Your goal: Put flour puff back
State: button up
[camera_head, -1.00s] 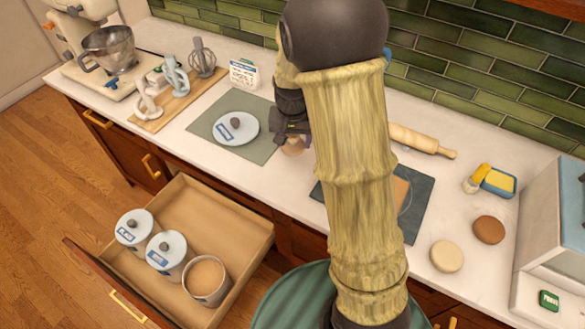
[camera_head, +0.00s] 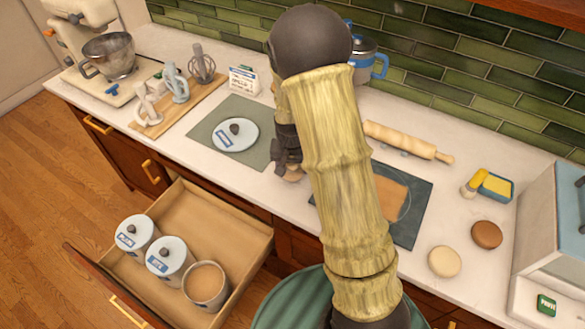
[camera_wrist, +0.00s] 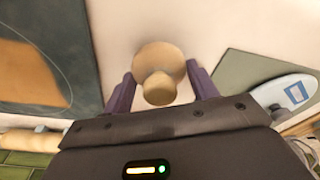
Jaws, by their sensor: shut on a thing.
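The flour puff, a pale beige disc with a round knob, shows in the wrist view (camera_wrist: 158,62), between the purple fingers of my gripper (camera_wrist: 161,92). My gripper is shut on it. In the head view my gripper (camera_head: 289,160) is over the counter just right of the grey-green mat, with the puff (camera_head: 292,174) below it, partly hidden by the arm. I cannot tell whether the puff touches the counter. An open canister (camera_head: 206,287) with a beige filling stands in the open drawer. A blue-white lid with a dark knob (camera_head: 236,134) lies on the mat.
Two lidded canisters (camera_head: 134,236) (camera_head: 170,258) stand left of the open one in the pulled-out drawer (camera_head: 215,212). A dark mat (camera_head: 422,200), rolling pin (camera_head: 410,140) and two round discs (camera_head: 444,261) (camera_head: 487,235) lie to the right. Whisk tools stand on a wooden board (camera_head: 178,108).

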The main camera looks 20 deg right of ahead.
aim_at(292, 174)
jog(key=shift+f, duration=0.75)
jog(key=shift+f, duration=0.2)
jog(key=o, duration=0.9)
jog(key=shift+o, duration=0.2)
jog(key=shift+r, duration=0.1)
notch_tip(292, 174, up, 12)
jog(key=s, duration=0.1)
jog(key=shift+s+a+b, duration=0.3)
jog(key=shift+s+b, duration=0.05)
jog(key=shift+b, duration=0.05)
jog(key=shift+s, duration=0.1)
